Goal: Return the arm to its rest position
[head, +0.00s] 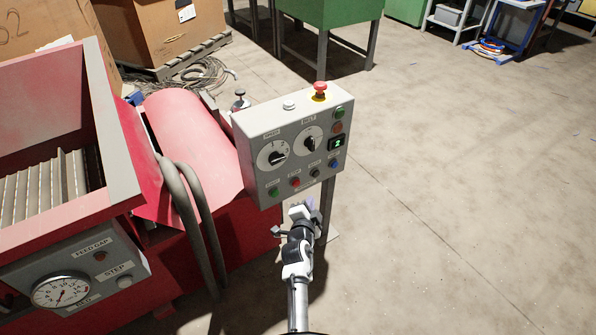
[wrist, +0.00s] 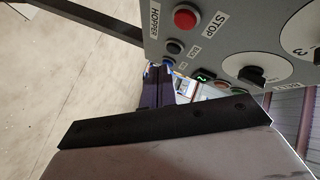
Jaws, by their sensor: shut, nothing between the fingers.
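My gripper (head: 312,203) is at the end of my arm, just below the lower edge of the grey control box (head: 262,181) in the head view. In the wrist view its dark fingers (wrist: 160,72) are together, with nothing seen between them. They overlap the panel's button area near a small blue button in that view. I cannot tell whether they touch the panel. The box carries two dials, small coloured buttons and a green lit display (head: 338,143) that seems to read 2. A red mushroom button (head: 320,90) sits on top.
A red machine (head: 185,125) with a gauge (head: 62,291) and two thick grey hoses (head: 186,215) stands left of the box. A post (head: 327,205) supports the box. The concrete floor at right is clear.

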